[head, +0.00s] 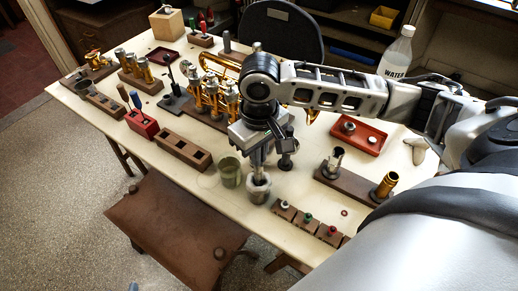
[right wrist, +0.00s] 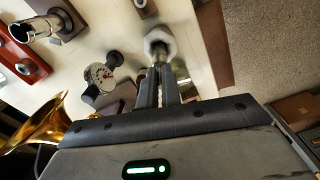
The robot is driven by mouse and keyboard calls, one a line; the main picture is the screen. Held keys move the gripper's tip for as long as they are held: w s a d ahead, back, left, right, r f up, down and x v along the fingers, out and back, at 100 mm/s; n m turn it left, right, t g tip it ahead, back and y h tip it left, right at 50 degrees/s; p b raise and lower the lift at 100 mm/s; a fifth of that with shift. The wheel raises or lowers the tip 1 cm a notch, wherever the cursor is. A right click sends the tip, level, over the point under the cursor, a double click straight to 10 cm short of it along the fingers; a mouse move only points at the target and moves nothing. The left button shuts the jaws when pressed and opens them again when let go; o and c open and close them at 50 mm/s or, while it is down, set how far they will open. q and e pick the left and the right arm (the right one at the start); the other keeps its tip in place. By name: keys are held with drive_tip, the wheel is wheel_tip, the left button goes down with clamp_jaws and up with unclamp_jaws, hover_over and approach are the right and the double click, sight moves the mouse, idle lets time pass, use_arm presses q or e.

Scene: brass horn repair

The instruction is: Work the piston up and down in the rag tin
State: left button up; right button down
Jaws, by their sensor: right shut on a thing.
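My right gripper (head: 257,160) points down near the front edge of the table, shut on a slim metal piston. In the right wrist view its fingers (right wrist: 162,88) close around the piston (right wrist: 160,55). The piston's lower end is inside the mouth of the rag tin (head: 259,192), a small grey tin with a pale rag lining. The pale rim of the rag tin (right wrist: 158,36) also shows in the right wrist view. How deep the piston reaches is hidden. My left gripper is not in view.
A green cup (head: 229,172) stands close left of the rag tin. A slotted wooden block (head: 184,150) lies further left, and a block with coloured pegs (head: 308,222) lies to the right. A red tray (head: 364,138) and water bottle (head: 398,55) are at right.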

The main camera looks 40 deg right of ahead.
drive_tip(key=shift+r, duration=2)
